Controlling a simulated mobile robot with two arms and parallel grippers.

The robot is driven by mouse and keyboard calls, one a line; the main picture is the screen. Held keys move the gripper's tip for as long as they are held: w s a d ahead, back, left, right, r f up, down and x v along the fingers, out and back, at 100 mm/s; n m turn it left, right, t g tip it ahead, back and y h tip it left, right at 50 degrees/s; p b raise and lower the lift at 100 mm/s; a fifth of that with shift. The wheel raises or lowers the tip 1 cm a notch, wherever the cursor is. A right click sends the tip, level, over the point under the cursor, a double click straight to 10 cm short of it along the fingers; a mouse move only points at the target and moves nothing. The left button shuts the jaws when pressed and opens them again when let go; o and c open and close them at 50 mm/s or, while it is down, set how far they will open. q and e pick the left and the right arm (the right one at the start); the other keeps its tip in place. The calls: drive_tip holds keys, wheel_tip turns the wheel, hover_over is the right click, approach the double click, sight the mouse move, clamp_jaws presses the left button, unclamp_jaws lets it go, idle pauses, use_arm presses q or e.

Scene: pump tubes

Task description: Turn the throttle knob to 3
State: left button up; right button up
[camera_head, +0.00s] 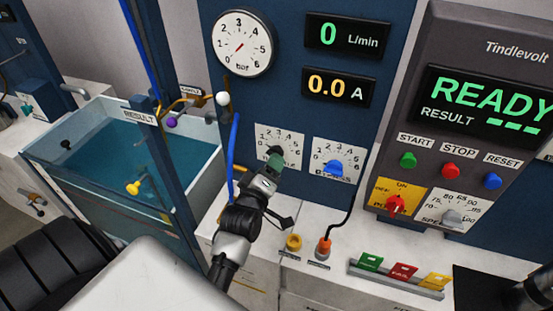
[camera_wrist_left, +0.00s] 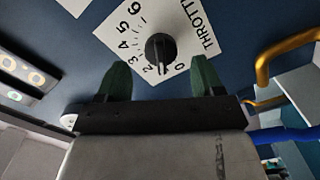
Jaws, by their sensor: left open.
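The throttle dial (camera_head: 292,136) is a white plate with numbers 0 to 6 on the blue panel. It also shows in the left wrist view (camera_wrist_left: 108,30). Its black throttle knob (camera_wrist_left: 161,48) has a light pointer line that points toward the low end of the scale, near 1; the exact reading is hard to tell. My left gripper (camera_head: 274,164) is in front of this dial and hides much of it in the head view. In the left wrist view its green fingers (camera_wrist_left: 161,80) are open, one on each side of the knob, with visible gaps. My right gripper is not identifiable.
A blue bypass knob (camera_head: 333,168) is just right of the throttle dial. A blue tube (camera_head: 234,150) and brass pipe run left of it. A counter with a yellow cap (camera_head: 293,242) and orange plug (camera_head: 324,247) lies below. A water tank (camera_head: 110,160) stands left.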

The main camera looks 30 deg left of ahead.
use_arm(q)
drive_tip(key=b+x, duration=0.1)
drive_tip(key=x, duration=0.3)
drive_tip(key=shift+f, duration=0.2)
drive_tip(key=shift+w+r, duration=0.15)
drive_tip(key=shift+w, duration=0.25)
use_arm(e)
drive_tip(key=shift+w+f, duration=0.7)
drive_tip(key=shift+f, duration=0.2)
use_arm(q)
drive_tip(key=c, duration=0.9)
use_arm(e)
drive_tip(key=shift+s, duration=0.15)
